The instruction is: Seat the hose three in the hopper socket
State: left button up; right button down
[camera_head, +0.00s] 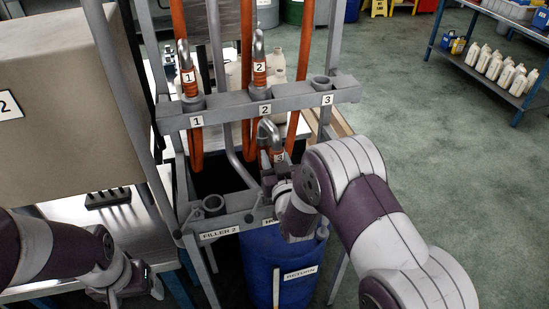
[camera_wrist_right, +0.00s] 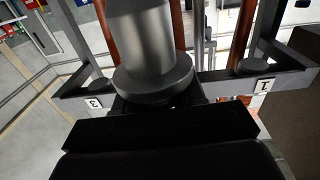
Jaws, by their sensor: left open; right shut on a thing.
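Hose three (camera_head: 278,156), an orange hose with a bent metal end and a "3" label, stands roughly upright at the front rail. My right gripper (camera_head: 279,186) is shut on its lower end. In the right wrist view, a grey metal cylinder with a wide flange (camera_wrist_right: 152,80), part of the held end, rises just beyond the dark jaws (camera_wrist_right: 160,122). The hopper socket is hidden behind my right gripper and wrist; only part of its label (camera_head: 270,220) shows. Whether the hose end is in it or above it, I cannot tell. My left gripper (camera_head: 137,286) is open and empty at lower left.
Hoses one (camera_head: 188,80) and two (camera_head: 259,72) stand in the back rail (camera_head: 230,113); its socket 3 (camera_head: 321,83) is empty. An empty filler 2 socket (camera_head: 213,204) is on the front rail. A blue drum (camera_head: 262,262) marked "RETURN" stands below.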

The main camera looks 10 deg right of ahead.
jog(key=shift+f+b, duration=2.25)
jog(key=shift+f, duration=0.15)
jog(key=c, duration=1.1)
grip_release()
jog(key=o, duration=0.5)
jog(key=shift+o, duration=0.9)
jog(key=shift+f, duration=0.1)
jog(key=shift+s, duration=0.15)
jog(key=shift+s+p, duration=0.45)
jog(key=shift+s, duration=1.95)
